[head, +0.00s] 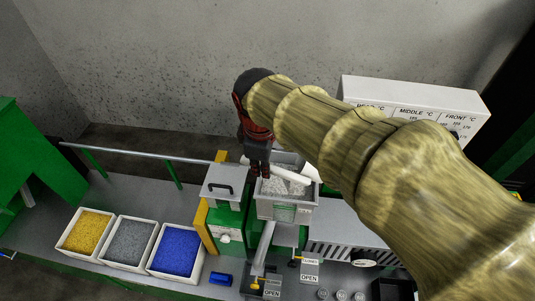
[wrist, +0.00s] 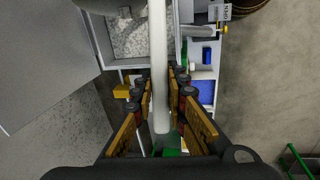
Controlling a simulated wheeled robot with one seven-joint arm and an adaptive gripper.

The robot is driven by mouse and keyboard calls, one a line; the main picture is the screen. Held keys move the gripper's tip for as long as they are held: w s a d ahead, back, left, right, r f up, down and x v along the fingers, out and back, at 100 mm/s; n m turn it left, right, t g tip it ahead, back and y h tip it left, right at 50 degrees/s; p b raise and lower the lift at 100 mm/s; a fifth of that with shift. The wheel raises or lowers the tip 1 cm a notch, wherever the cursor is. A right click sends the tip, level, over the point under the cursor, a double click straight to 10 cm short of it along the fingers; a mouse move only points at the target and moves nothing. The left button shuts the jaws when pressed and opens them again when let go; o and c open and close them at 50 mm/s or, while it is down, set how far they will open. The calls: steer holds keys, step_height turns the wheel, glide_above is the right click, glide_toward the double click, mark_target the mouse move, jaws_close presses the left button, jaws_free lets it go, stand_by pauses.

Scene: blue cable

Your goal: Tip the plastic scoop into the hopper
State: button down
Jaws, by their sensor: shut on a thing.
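The hopper (head: 287,209) is a grey open-topped box on the machine. Pale grey granules show inside it. My gripper (head: 260,172) is over the hopper's left back side, pointing down. It is shut on the white handle of the plastic scoop (head: 290,175), which slants across the hopper's top toward the right. In the wrist view the white scoop handle (wrist: 158,70) runs up between the fingers of my gripper (wrist: 163,95). The hopper (wrist: 128,62) with its granules shows just left of it. The scoop's bowl is not clearly seen, so I cannot tell its contents or tilt.
Three white bins hold yellow (head: 88,232), grey (head: 130,242) and blue (head: 176,250) granules at the left. A grey lidded box (head: 224,184) stands left of the hopper. A white control box (head: 415,105) is behind my arm. A small blue object (head: 220,278) lies in front.

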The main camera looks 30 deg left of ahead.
step_height(320, 180, down, 7)
steer(key=a+t+h+p, duration=0.1)
steer(key=a+h+p, duration=0.1)
steer(key=h+p, duration=0.2)
steer(key=shift+s+a+r+n+t+h, duration=0.2)
steer(key=shift+s+a+n+t+h, duration=0.15)
steer(key=shift+h, duration=0.35)
steer(key=shift+d, duration=0.1)
stand_by(0.4)
